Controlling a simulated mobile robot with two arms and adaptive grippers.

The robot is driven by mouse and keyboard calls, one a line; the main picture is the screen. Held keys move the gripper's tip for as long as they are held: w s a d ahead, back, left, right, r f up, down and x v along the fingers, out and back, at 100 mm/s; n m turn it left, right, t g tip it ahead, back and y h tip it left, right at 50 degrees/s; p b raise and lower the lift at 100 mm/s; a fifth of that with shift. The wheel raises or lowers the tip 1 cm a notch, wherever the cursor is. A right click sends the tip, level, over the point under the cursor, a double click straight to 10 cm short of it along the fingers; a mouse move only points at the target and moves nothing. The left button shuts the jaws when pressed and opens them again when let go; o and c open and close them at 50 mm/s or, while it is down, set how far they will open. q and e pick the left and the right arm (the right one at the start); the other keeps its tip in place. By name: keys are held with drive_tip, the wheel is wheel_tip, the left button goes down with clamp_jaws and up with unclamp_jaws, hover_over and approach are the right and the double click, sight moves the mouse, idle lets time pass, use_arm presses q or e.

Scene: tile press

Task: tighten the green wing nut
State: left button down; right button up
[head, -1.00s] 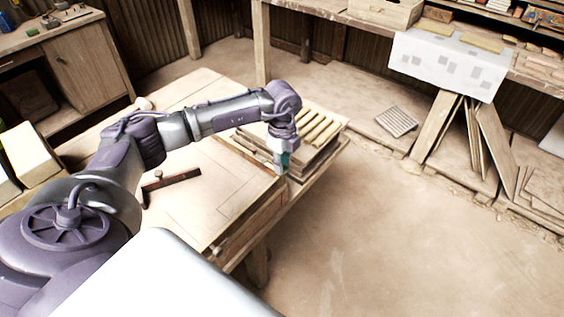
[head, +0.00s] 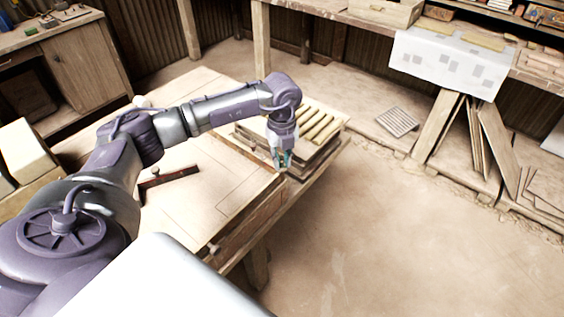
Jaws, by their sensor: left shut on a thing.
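My left gripper (head: 281,163) points down at the near right edge of the wooden workbench (head: 215,185), at the front corner of a press-like stack of boards (head: 318,147). Its fingers are shut on a small teal-green thing, which I take for the green wing nut (head: 287,158). Only a little of the nut shows between the fingers, so I cannot tell its angle or how far down it sits. My right gripper is not in view.
Several pale slats (head: 318,125) lie on top of the stack. A dark red-brown bar (head: 168,177) lies on the bench at left. A white cloth (head: 450,65) hangs over the back shelf.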

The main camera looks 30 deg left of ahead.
sight(282, 163)
use_arm(q)
drive_tip(key=m+b, duration=0.2)
drive_tip(key=m, duration=0.4)
drive_tip(key=shift+b, duration=0.4)
drive_tip(key=m+b, duration=0.2)
drive_tip(key=m, duration=0.3)
drive_tip(key=shift+r+m, duration=0.1)
drive_tip(key=shift+m, duration=0.2)
drive_tip(key=c, duration=1.1)
unclamp_jaws()
wheel_tip(282, 163, up, 12)
drive_tip(key=shift+f, duration=0.1)
